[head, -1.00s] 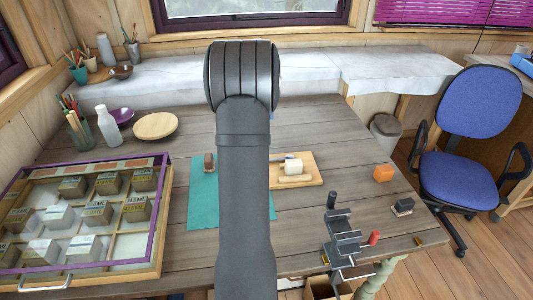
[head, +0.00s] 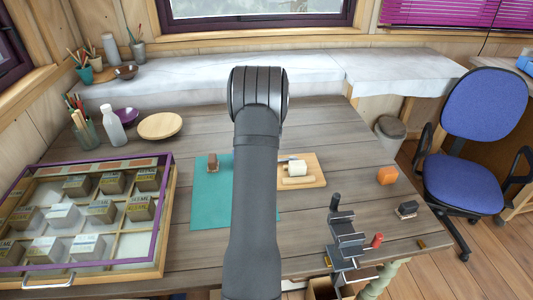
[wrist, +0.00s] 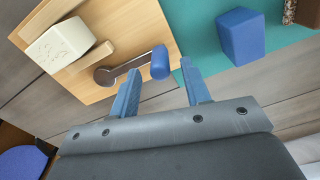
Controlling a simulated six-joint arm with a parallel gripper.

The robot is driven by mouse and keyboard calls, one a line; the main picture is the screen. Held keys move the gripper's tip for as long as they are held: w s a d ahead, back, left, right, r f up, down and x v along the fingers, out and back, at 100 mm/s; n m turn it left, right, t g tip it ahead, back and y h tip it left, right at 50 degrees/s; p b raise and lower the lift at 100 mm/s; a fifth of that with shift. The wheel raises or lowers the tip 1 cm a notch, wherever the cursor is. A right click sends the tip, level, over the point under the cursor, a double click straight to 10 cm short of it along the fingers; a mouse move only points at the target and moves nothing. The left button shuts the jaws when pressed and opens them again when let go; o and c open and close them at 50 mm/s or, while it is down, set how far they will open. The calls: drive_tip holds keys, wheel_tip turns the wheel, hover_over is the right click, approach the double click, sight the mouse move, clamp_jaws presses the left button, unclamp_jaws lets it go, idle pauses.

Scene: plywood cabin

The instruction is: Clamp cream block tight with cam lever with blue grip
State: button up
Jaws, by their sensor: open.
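The cream block (wrist: 62,42) sits on a light wooden board (wrist: 98,18), between two wooden strips; it also shows in the head view (head: 297,168). The cam lever (wrist: 128,70) has a grey metal arm with a round end near the inner strip (wrist: 90,57). Its blue grip (wrist: 160,62) points toward the teal mat. I cannot tell whether the cam end touches the strip. My gripper (wrist: 162,90) is open and empty, its two blue fingers spread either side of the grip's line, with the grip just beyond the tips. In the head view my arm hides the gripper.
A teal mat (head: 208,200) beside the board holds a blue block (wrist: 240,36) and a brown block (head: 212,163). An orange block (head: 387,175), a dark stamp-like block (head: 407,209) and a metal vise-like fixture (head: 346,240) stand right. A purple-edged case (head: 168,190) stands left.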

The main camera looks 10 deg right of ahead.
drive_tip(key=shift+f, duration=1.5)
drive_tip(key=shift+c, duration=0.2)
clamp_jaws()
